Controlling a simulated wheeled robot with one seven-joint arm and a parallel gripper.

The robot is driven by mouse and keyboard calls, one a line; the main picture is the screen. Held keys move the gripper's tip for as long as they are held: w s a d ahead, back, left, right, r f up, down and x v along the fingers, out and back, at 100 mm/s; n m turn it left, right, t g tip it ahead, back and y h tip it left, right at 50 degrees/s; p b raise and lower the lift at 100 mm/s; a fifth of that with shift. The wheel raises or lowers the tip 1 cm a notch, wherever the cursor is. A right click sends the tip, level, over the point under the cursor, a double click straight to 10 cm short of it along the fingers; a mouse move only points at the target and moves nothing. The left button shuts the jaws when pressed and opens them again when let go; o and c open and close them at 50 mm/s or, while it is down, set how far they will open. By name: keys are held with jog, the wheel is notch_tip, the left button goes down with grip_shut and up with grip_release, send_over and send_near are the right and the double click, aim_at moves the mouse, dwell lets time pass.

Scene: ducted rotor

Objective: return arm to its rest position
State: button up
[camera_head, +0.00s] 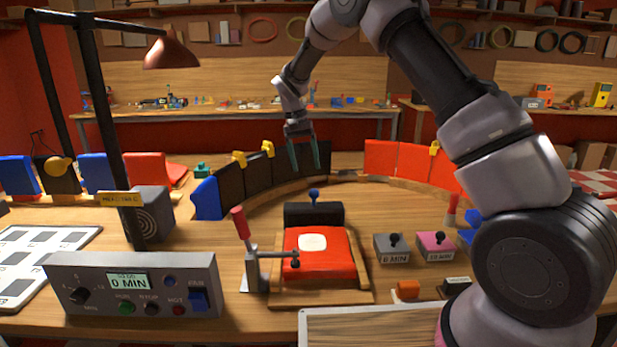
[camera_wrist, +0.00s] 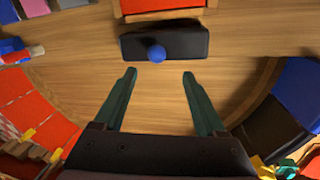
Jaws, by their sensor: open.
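My gripper (camera_head: 304,153) hangs above the back part of the workbench, pointing down, with its two green fingers apart and nothing between them. In the wrist view my gripper (camera_wrist: 160,80) is also open and empty, over bare wood. Ahead of the fingertips there lies a black block with a blue ball knob (camera_wrist: 157,54). In the head view this black block (camera_head: 314,214) sits behind a red pad (camera_head: 318,262) with a white patch on top. My arm bends from the right side up over the bench.
A curved row of black panels (camera_head: 258,172) and red panels (camera_head: 398,160) rings the bench behind my gripper. A toggle clamp (camera_head: 250,262) stands left of the red pad. A control box (camera_head: 135,285) and a lamp (camera_head: 170,52) are at left. Bare wood lies below the gripper.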

jog(key=shift+a+r, duration=0.15)
jog(key=shift+r, duration=0.55)
jog(key=shift+r, duration=0.1)
jog(key=s+d+r+m+t+y, duration=0.1)
jog(key=s+d+r+t+y, duration=0.1)
jog(key=s+d+r, duration=0.65)
jog(key=s+d+r+t+y, duration=0.1)
jog(key=s+d+r, duration=0.45)
jog(key=r, duration=0.65)
jog(key=s+d+r+t, duration=0.1)
jog(key=s+d, duration=0.3)
jog(key=s, duration=0.5)
jog(key=s+d+r+m+t+y, duration=0.1)
jog(key=s+d+t, duration=0.2)
jog(key=s, duration=0.7)
jog(key=shift+s+d+t, duration=0.25)
jog(key=shift+d+t, duration=0.05)
jog(key=shift+d, duration=0.4)
